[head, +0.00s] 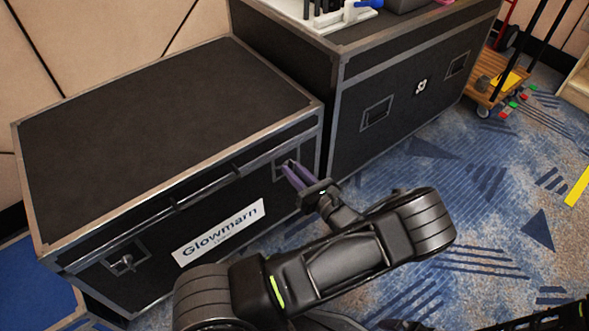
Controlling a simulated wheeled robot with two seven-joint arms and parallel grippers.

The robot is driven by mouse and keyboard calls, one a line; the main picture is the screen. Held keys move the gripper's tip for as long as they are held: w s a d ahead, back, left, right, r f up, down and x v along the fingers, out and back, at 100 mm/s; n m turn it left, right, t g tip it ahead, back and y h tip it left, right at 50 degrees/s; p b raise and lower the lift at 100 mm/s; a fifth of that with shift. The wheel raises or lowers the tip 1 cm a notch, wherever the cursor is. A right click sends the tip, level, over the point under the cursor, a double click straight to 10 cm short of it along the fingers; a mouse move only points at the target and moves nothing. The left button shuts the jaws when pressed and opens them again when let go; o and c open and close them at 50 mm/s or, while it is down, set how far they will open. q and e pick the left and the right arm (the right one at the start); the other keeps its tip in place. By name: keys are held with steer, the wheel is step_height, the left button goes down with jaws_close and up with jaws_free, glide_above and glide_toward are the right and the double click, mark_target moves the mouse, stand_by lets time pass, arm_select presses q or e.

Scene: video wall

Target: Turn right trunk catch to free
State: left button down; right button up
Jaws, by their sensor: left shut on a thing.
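A black trunk (165,115) with grey metal edges stands at the left, its lid closed. The right trunk catch (288,163) sits in a recessed plate on the trunk's front, near the right corner. My left gripper (290,170) reaches to it, and its purple fingers are shut on the catch, partly hiding it. How far the catch is turned cannot be told. The left trunk catch (124,263) shows uncovered on the front at the lower left. My right gripper does not show.
A white "Glowmarn" label (219,232) and a handle are on the trunk's front. A taller black case (405,85) stands close at the right, with items on top. A wooden trolley (490,78) is at the upper right. Blue patterned carpet (480,185) is open at the right.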

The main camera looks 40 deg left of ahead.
arm_select(q)
steer(key=shift+n, duration=1.1)
steer(key=shift+f, duration=0.1)
steer(key=c, duration=1.6)
jaws_free()
steer(key=shift+p+v, duration=0.85)
steer(key=shift+v, duration=3.05)
